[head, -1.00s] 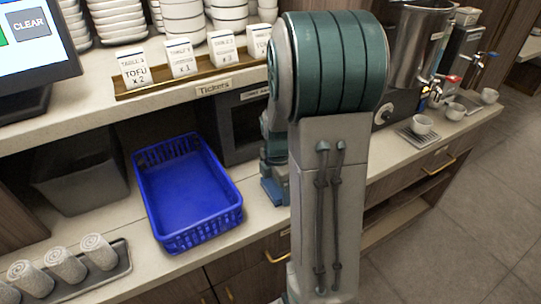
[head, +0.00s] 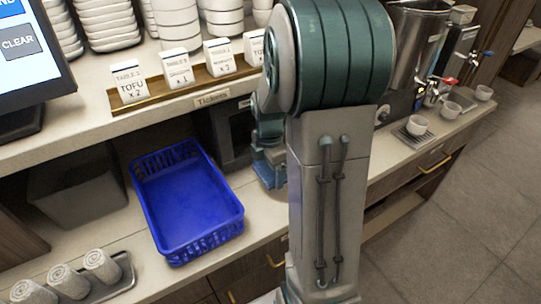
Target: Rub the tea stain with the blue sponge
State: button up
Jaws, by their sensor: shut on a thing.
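I see neither the blue sponge nor the tea stain in the head view. My own arm stands upright in the middle of the view and hides part of the counter behind it. A lower teal part of my arm shows at its left side, over the counter by the blue basket. My gripper is not visible, so I cannot see what is between its fingers.
An empty blue basket (head: 188,204) sits on the counter (head: 95,204). Rolled towels (head: 69,281) lie on a tray at lower left. Ticket cards (head: 174,68) and stacked bowls (head: 182,20) stand on the shelf. Cups (head: 416,125) stand by the dispensers at right.

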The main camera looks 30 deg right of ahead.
jog(key=shift+r+p, duration=0.75)
jog(key=shift+r, duration=0.55)
